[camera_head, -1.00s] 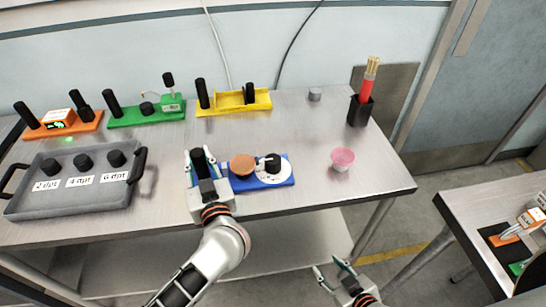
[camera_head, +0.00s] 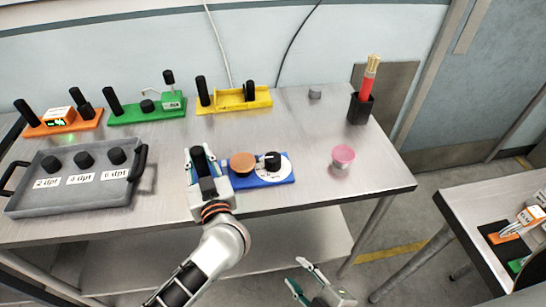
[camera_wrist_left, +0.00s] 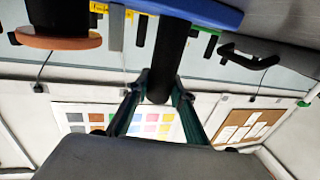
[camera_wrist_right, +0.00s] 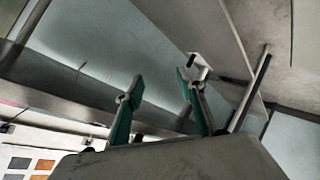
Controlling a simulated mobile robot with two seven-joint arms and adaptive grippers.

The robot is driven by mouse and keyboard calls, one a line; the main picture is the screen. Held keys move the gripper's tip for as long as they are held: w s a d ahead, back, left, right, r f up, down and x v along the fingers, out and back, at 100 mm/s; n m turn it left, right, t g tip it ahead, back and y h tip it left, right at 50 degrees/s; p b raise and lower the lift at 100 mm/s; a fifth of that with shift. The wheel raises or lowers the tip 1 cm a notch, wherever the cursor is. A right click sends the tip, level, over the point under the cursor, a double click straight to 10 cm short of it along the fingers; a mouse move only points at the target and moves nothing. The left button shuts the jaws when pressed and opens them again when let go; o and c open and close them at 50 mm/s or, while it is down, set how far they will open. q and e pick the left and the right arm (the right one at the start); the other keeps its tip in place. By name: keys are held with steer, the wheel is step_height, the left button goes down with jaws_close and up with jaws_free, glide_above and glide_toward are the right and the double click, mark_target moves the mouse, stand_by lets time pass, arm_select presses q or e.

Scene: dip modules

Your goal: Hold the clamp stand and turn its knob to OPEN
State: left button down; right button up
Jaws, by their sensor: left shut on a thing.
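The clamp stand has a blue base (camera_head: 265,182) near the table's front edge. It carries an orange disc (camera_head: 242,158), a black knob (camera_head: 272,159) over a white dial (camera_head: 281,173), and an upright black handle (camera_head: 198,156) at its left end. The dial's lettering is too small to read. My left gripper (camera_head: 203,160) is shut on the handle; the handle (camera_wrist_left: 168,55) also shows between its fingers in the left wrist view. My right gripper (camera_head: 295,272) is open and empty, low in front of the table, below and apart from the stand.
A grey tray (camera_head: 40,206) stands at the left. Orange (camera_head: 90,126), green (camera_head: 135,118) and yellow (camera_head: 230,107) modules line the back. A pink-topped cup (camera_head: 343,155) and a black holder (camera_head: 359,110) stand at the right. The table front edge lies between my right gripper and the stand.

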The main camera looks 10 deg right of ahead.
steer(key=w+d+r+n+t+y, duration=0.2)
steer(key=w+r+n+t+y, duration=0.25)
steer(key=r, duration=0.75)
steer(key=w+d+r+n+t+y, duration=0.25)
steer(key=w+r+n, duration=0.25)
steer(key=w+r, duration=0.5)
steer(key=w+a+r+m+g+y, duration=0.1)
steer(key=w+a+r+y, duration=0.2)
steer(key=w+r, duration=0.45)
steer(key=w+a+r+g+y, duration=0.2)
steer(key=w+a+r+y, duration=0.2)
steer(key=w+r, duration=0.35)
steer(key=a+r+n+g+y, duration=0.1)
steer(key=a+r+n+g, duration=0.25)
steer(key=a+g, duration=1.05)
steer(key=n+g+h, duration=0.1)
steer(key=n+h, duration=1.2)
steer(key=h, duration=0.6)
glide_above(273, 156)
step_height(273, 156, down, 10)
step_height(273, 156, down, 12)
steer(key=shift+s+r, duration=0.1)
steer(key=shift+r, duration=0.05)
